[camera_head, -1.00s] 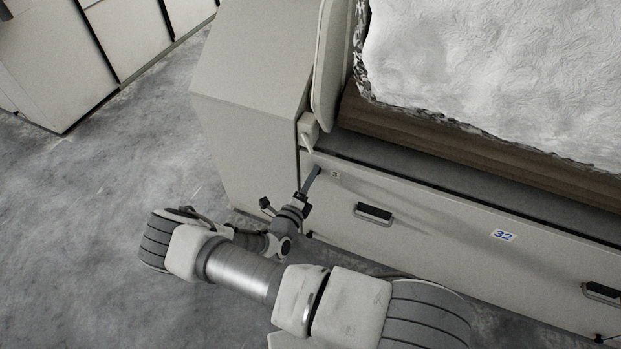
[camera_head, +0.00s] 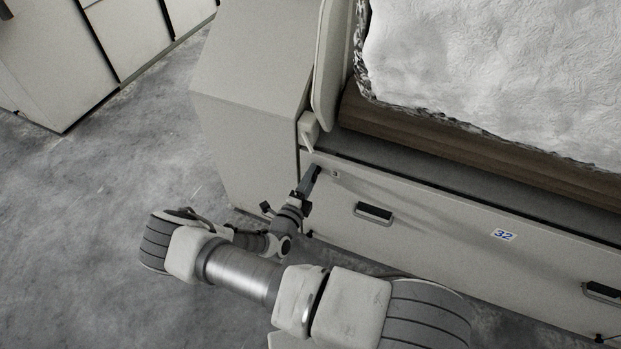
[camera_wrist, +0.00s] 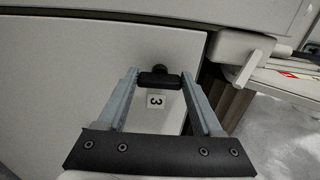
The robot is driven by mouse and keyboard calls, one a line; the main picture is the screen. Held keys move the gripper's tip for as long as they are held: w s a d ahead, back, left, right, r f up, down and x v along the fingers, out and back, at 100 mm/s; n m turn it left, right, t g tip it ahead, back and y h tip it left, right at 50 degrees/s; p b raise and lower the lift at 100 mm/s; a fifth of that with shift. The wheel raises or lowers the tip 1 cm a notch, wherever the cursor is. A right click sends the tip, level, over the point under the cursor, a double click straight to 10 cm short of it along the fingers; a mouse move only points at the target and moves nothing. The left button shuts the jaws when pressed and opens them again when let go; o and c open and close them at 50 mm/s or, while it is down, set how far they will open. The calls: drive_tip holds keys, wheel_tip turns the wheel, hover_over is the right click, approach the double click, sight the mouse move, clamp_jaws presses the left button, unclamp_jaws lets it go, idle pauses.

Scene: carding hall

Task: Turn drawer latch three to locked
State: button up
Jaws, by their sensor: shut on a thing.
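Drawer latch three is a small black knob with a crossbar (camera_wrist: 160,78) on the pale drawer front (camera_head: 440,222). The label "3" (camera_wrist: 156,101) sits beside it and also shows in the head view (camera_head: 335,174). My gripper (camera_wrist: 160,75) has a finger at each end of the crossbar and is shut on it. In the wrist view the bar lies across, from finger to finger. In the head view my gripper (camera_head: 315,174) reaches the drawer's upper left corner, and its fingers largely hide the latch. I cannot read a locked or unlocked mark.
A plain cabinet (camera_head: 250,90) stands to the left. Grey floor (camera_head: 90,230) is open at left.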

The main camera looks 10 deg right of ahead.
drive_tip(key=o, duration=1.4)
drive_tip(key=shift+c, duration=0.2)
drive_tip(key=shift+s+a, duration=0.1)
drive_tip(key=p+v, duration=0.3)
drive_tip(key=v, duration=1.4)
